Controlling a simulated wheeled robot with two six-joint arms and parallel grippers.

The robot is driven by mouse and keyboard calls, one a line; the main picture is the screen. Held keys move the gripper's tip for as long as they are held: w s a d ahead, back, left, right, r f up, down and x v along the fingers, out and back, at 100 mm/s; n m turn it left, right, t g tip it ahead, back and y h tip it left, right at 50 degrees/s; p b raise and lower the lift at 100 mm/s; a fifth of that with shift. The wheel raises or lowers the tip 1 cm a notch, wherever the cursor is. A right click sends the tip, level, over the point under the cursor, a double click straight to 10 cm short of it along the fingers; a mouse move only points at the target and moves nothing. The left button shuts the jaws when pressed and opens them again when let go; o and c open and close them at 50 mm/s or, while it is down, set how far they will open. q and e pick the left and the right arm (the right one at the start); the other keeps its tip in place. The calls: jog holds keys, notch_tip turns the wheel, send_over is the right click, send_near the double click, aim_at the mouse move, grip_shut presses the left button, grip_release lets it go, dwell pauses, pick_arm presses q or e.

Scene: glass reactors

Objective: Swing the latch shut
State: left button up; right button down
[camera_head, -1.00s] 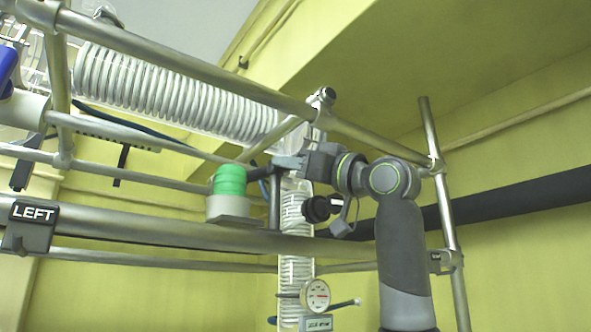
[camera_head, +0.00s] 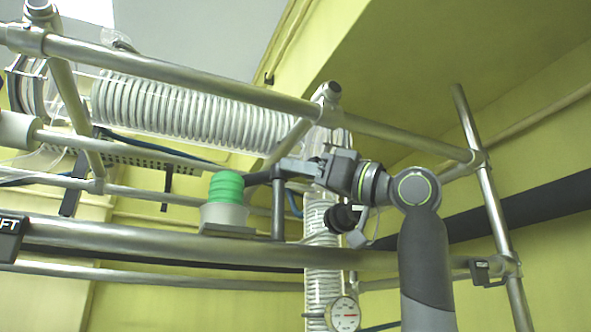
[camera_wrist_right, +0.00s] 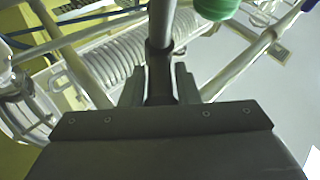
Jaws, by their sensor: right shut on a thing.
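The part that looks like the latch is a dark bar (camera_head: 258,178) at the top of a short grey post (camera_head: 278,212), in the middle of the head view. Its left end reaches close to a green ribbed cylinder (camera_head: 226,187) in a pale cup. My right gripper (camera_head: 284,170) is at the post's top from the right. In the right wrist view, its fingers (camera_wrist_right: 159,80) are closed around a dark handle (camera_wrist_right: 160,92) joined to the post. The green cylinder (camera_wrist_right: 215,8) is at that view's top edge. My left gripper is not in view.
A metal pipe frame (camera_head: 210,87) surrounds the area, with a thick rail (camera_head: 150,240) below the post. A coiled glass tube (camera_head: 190,108) runs behind, and a vertical one (camera_head: 322,265) with a round gauge (camera_head: 343,313) stands below my gripper.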

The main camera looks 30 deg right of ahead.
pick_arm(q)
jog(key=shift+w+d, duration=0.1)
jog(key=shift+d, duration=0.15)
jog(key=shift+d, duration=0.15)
pick_arm(e)
jog(key=c, duration=1.3)
grip_release()
jog(key=shift+o, duration=0.2)
pick_arm(q)
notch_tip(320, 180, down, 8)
jog(key=b, duration=0.7)
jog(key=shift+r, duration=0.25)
pick_arm(e)
jog(key=v, duration=1.7)
jog(key=shift+d, duration=0.15)
jog(key=shift+s, duration=0.1)
jog(key=shift+c, duration=0.2)
